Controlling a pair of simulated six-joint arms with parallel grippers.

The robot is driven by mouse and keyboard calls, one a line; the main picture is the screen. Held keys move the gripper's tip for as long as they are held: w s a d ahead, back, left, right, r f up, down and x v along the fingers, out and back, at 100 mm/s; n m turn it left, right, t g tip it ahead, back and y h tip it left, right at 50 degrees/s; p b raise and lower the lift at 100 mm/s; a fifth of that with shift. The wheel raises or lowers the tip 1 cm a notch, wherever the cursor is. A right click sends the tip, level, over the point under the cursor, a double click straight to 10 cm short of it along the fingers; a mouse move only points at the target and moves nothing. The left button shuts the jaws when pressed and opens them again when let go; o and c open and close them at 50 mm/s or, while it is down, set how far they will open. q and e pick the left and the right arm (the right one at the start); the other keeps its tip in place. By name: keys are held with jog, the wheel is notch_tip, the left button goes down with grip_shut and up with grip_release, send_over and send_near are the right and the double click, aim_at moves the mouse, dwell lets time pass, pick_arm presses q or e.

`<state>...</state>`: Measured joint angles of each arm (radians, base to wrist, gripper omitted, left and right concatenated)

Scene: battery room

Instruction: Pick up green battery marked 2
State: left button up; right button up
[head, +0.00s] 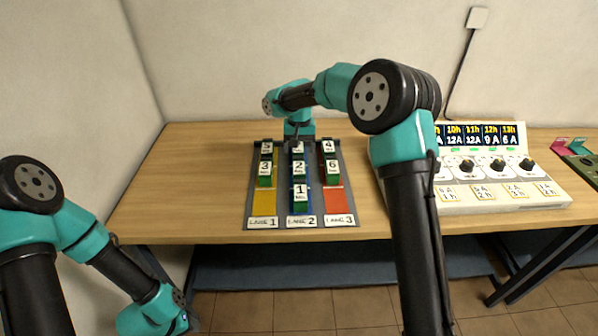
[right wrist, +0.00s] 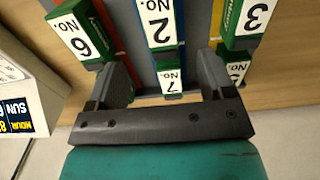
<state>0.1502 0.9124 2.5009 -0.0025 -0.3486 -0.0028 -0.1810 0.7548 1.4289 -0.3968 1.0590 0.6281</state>
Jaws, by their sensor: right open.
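The green battery marked 2 (head: 298,170) stands in the middle lane of the battery rack, behind the battery marked 1 (head: 301,196). In the right wrist view battery 2 (right wrist: 160,20) is at the top middle, with the battery marked 7 (right wrist: 172,80) on the near side of it. My right gripper (head: 298,138) is at the rack's back end over the middle lane. Its jaws (right wrist: 168,84) are open and empty, on either side of battery 7 in the picture. I cannot tell how high they are above it. My left arm is at the lower left; its gripper is not visible.
Batteries 3 (head: 265,168) and 5 (head: 266,149) stand in lane 1, and 6 (head: 332,168) and 4 (head: 328,147) in lane 3. A control panel (head: 480,208) with knobs is to the right. The table (head: 190,190) left of the rack is clear.

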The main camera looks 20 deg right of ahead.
aim_at(299, 165)
jog(key=shift+f, duration=2.4)
jog(key=shift+s+f, duration=0.1)
jog(key=shift+f, duration=2.5)
jog(key=c, duration=1.3)
jog(key=shift+c, duration=0.4)
jog(key=shift+r, duration=0.15)
notch_tip(299, 165, up, 10)
jog(key=shift+f, duration=0.1)
